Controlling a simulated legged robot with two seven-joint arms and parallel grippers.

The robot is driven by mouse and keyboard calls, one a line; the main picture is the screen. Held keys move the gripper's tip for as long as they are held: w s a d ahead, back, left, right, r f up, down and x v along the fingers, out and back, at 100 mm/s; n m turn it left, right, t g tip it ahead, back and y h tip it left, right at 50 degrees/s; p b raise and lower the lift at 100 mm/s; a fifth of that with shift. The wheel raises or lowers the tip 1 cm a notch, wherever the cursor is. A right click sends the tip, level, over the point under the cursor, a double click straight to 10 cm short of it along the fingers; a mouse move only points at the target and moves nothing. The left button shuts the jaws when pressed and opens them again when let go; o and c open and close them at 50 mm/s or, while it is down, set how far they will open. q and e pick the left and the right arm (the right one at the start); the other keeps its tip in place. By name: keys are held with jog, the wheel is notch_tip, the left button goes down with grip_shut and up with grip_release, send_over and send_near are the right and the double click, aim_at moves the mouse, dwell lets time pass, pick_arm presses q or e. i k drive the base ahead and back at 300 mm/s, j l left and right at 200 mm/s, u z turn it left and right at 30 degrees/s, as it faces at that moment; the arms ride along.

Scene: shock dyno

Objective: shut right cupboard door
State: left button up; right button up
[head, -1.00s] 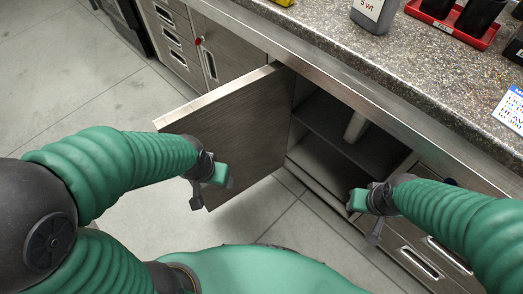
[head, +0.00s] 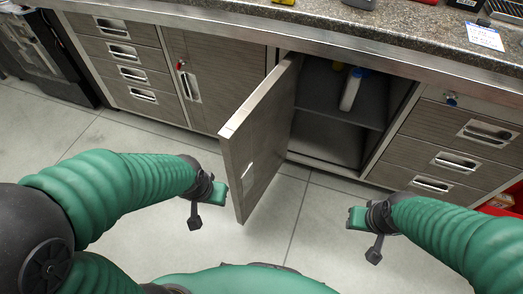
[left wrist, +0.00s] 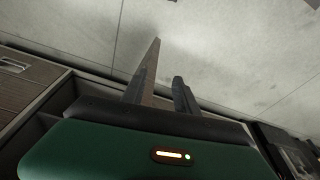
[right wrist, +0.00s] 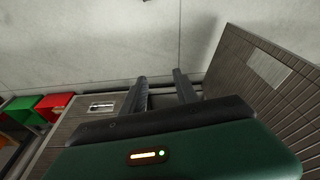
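The right cupboard door (head: 262,150) stands wide open in the head view, swung out from the left side of its opening. A pale handle plate (head: 248,172) shows on it. The door also shows at the right of the right wrist view (right wrist: 265,75). The open cupboard (head: 335,143) has a shelf inside. My left gripper (head: 218,193) is just left of the door's free edge, apparently not touching it. In the left wrist view its fingers (left wrist: 160,95) are apart. My right gripper (head: 355,217) is right of the door in front of the opening, fingers (right wrist: 162,92) apart and empty.
A closed left door (head: 215,85) with a red key is beside the opening. Drawers (head: 450,160) stand on the right, more drawers (head: 125,60) on the left. A white bottle (head: 351,90) stands on the shelf. The grey floor (head: 300,235) in front is clear.

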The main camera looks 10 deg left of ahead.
aim_at(254, 143)
jog(key=i+j+z, duration=0.15)
jog(key=j+z, duration=0.25)
jog(key=j, duration=0.25)
jog(key=j+z, duration=0.35)
jog(key=j, duration=0.35)
jog(key=j+z, duration=0.4)
jog(key=j, duration=0.3)
jog(key=k+j, duration=0.1)
jog(key=j, duration=0.2)
jog(key=k+j+z, duration=0.15)
jog(key=j, duration=0.2)
jog(key=k+z, duration=0.2)
jog(key=k, duration=0.4)
